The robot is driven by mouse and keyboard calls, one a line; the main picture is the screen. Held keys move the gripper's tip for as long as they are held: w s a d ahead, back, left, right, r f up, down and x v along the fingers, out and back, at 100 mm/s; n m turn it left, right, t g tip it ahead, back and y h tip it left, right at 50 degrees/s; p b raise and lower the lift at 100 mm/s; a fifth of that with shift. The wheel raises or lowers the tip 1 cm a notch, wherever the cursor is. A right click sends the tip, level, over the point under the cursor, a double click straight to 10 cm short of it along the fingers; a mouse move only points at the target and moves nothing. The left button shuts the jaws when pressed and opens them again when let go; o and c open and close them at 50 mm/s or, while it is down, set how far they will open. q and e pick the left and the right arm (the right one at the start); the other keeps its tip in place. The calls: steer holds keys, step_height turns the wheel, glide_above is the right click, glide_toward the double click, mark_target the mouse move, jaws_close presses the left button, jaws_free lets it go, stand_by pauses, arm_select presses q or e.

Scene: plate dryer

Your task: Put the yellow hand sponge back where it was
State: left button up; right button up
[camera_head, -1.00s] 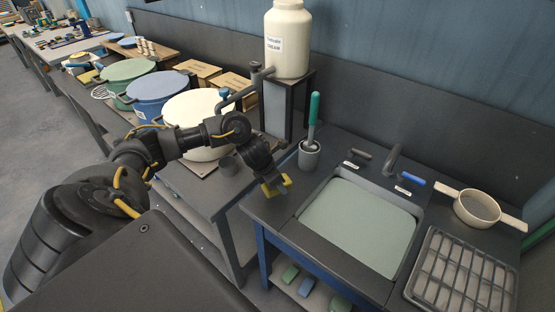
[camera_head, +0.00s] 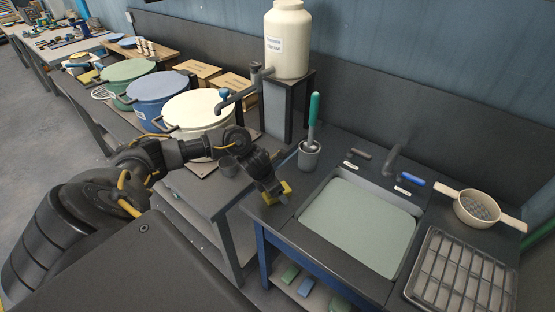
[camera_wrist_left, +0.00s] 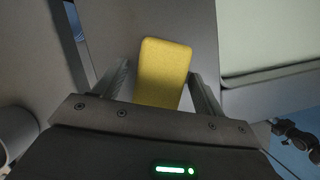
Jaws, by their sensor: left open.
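The yellow hand sponge (camera_head: 286,188) is at the sink counter's left part, left of the sink basin. It also shows in the left wrist view (camera_wrist_left: 162,72) as a yellow block between my left gripper's two fingers. My left gripper (camera_head: 277,194) is open around the sponge, pointing down at the counter. In the wrist view a gap shows on the left side of the sponge, and the right finger is close to its lower right edge. I cannot tell whether the sponge rests fully on the counter. My right gripper is out of view.
The sink basin (camera_head: 357,224) lies right of the sponge. A grey cup with a green-handled brush (camera_head: 309,154) stands behind it. A drying rack (camera_head: 461,275) and a strainer (camera_head: 477,208) are at the right. Several pots, including a cream one (camera_head: 200,112), stand on the left table.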

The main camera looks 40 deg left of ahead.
arm_select(q)
steer(key=shift+r, duration=0.1)
steer(key=shift+r, duration=0.25)
steer(key=b+v, duration=0.1)
steer(key=v, duration=1)
steer(key=shift+s+r+b, duration=0.25)
steer(key=shift+b, duration=0.05)
